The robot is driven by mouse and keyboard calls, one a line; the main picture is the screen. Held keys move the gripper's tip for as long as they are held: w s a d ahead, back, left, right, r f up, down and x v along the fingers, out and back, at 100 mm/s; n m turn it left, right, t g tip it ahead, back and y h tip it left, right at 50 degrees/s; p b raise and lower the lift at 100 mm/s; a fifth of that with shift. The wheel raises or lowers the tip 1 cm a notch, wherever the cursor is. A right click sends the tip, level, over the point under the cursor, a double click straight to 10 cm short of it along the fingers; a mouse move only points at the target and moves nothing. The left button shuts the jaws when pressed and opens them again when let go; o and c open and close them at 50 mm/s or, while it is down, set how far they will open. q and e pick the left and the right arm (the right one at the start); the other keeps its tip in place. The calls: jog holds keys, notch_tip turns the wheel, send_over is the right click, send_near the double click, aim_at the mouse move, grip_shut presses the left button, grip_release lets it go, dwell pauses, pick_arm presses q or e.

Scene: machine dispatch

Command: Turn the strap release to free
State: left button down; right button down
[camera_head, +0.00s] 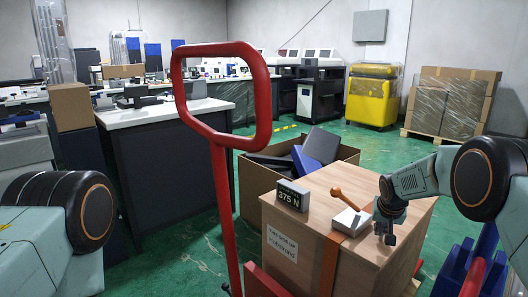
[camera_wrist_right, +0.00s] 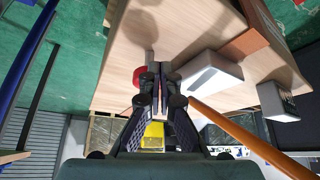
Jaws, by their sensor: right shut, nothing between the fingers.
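The strap release is a white block (camera_head: 351,221) with an orange lever (camera_head: 346,199) on a wooden crate (camera_head: 305,217). In the head view the lever rises to the left and ends in a ball knob. An orange-brown strap (camera_head: 329,262) runs down the crate's front. My right gripper (camera_head: 388,240) is shut and empty, pointing down just right of the block. In the right wrist view the shut fingers (camera_wrist_right: 160,72) are beside the white block (camera_wrist_right: 211,74), apart from the lever (camera_wrist_right: 237,131). My left gripper is out of view.
A small display reading "375 N" (camera_head: 292,195) stands on the crate's left rear. A red handle frame (camera_head: 222,190) rises in front of it. An open cardboard box (camera_head: 257,188) with blue and dark items is behind. A red round part (camera_wrist_right: 139,76) shows behind my fingers.

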jog(key=shift+w+d, duration=0.2)
dwell(0.6)
jog(key=shift+s+d+r, duration=0.1)
jog(key=shift+d+r, duration=0.05)
jog(key=shift+d, duration=0.05)
dwell(0.3)
jog(key=shift+s+d+p, duration=0.25)
jog(key=shift+d+p, duration=0.15)
jog(key=shift+p, duration=0.45)
jog(key=shift+d, duration=0.1)
jog(key=shift+s+d+p, duration=0.1)
jog(key=shift+d+p, duration=0.2)
jog(key=shift+d, duration=0.3)
